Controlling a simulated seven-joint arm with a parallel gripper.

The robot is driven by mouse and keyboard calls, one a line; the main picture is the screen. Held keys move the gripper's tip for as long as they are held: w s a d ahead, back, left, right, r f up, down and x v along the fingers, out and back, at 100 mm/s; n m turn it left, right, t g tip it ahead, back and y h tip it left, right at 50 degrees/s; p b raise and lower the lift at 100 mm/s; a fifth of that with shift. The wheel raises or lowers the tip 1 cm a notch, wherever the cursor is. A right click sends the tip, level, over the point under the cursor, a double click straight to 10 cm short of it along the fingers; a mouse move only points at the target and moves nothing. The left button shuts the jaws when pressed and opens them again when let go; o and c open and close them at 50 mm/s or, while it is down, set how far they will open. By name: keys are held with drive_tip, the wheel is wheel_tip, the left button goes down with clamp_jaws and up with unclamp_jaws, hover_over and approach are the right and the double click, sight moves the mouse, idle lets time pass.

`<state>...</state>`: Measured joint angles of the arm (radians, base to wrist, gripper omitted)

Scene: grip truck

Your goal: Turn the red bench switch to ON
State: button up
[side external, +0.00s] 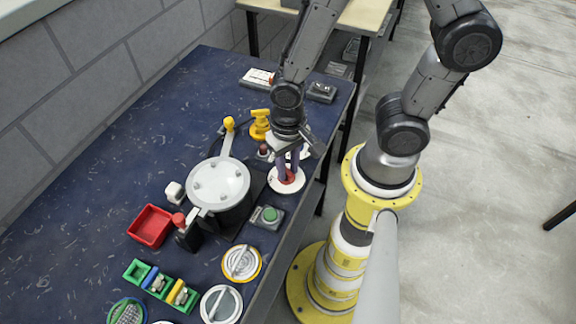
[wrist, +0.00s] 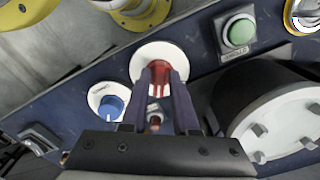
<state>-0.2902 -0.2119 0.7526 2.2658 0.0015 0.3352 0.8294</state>
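The red bench switch is a red knob with pale marks on a round white plate (side external: 283,187), near the bench's right edge. The wrist view shows its red knob (wrist: 160,74) and white plate (wrist: 160,50). My gripper (side external: 288,176) points down over the switch; its two dark fingers are apart and stand one on each side of the knob. They also show in the wrist view (wrist: 160,80). I cannot tell whether the fingertips touch the knob. Fingers cover part of the plate, and no ON mark is readable.
A green button box (side external: 268,216) sits just in front of the switch. A large pot-like vessel with a white lid (side external: 218,182) stands to its left. A yellow valve (side external: 260,123) and a short red-topped post (side external: 264,150) are behind. A blue knob (wrist: 111,107) lies close beside the switch.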

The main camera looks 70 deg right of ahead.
drive_tip(key=shift+o, duration=1.1)
wheel_tip(320, 180, up, 14)
drive_tip(key=shift+f, duration=0.1)
wheel_tip(320, 180, up, 6)
drive_tip(key=f+t, duration=0.1)
drive_tip(key=t, duration=0.2)
hover_over(288, 171)
drive_tip(key=d, duration=0.3)
drive_tip(key=s+d+r+n+t, duration=0.2)
drive_tip(key=s+r+n, duration=0.1)
drive_tip(key=n, duration=0.3)
drive_tip(key=shift+d+r+t, duration=0.3)
drive_tip(key=shift+d+r, duration=0.05)
drive_tip(key=shift+r, duration=0.4)
